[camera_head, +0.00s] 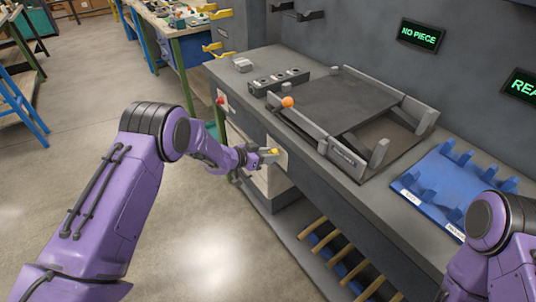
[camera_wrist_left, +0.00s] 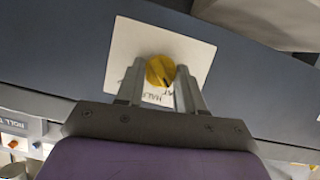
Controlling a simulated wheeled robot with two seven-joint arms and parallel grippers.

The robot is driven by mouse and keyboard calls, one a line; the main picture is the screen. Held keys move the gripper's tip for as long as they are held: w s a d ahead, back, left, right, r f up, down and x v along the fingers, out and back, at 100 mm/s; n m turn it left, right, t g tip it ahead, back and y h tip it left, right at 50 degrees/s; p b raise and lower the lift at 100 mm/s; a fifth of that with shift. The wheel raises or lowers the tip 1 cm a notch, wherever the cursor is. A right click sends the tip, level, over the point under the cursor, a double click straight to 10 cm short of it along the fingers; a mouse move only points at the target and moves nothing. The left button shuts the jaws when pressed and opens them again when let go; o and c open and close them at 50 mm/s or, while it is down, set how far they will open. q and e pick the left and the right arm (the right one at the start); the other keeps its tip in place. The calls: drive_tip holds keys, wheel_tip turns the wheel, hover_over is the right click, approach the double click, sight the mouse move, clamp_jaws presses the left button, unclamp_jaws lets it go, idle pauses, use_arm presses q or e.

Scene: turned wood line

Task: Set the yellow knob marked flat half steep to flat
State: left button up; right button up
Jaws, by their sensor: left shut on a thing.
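The yellow knob (camera_wrist_left: 160,69) sits on a white label plate (camera_wrist_left: 192,50) on the dark front panel in the left wrist view. My left gripper (camera_wrist_left: 161,82) is shut on it, one finger on each side. A dark mark on the knob points down and slightly right, toward lettering ending in "AT". "HALF" shows lower left of that; the fingers hide the rest of the lettering. In the head view, the knob (camera_head: 274,151) shows small at the tip of my left gripper (camera_head: 268,157), on the bench front. My right gripper is out of view.
The grey bench (camera_head: 330,195) carries a dark flat fixture with rails, an orange ball-topped lever (camera_head: 287,102) and a blue rack (camera_head: 455,185). A red button (camera_head: 220,101) is on the front, left of the knob. Open floor lies before the bench. A display reads "NO PIECE" (camera_head: 419,35).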

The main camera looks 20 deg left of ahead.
use_arm(q)
drive_tip(key=shift+a, duration=0.1)
idle(0.4)
drive_tip(key=o, duration=1)
drive_tip(key=shift+o, duration=0.2)
drive_tip(key=v, duration=1)
drive_tip(key=shift+a+b, duration=0.2)
drive_tip(key=shift+b, duration=0.2)
drive_tip(key=shift+r, duration=0.2)
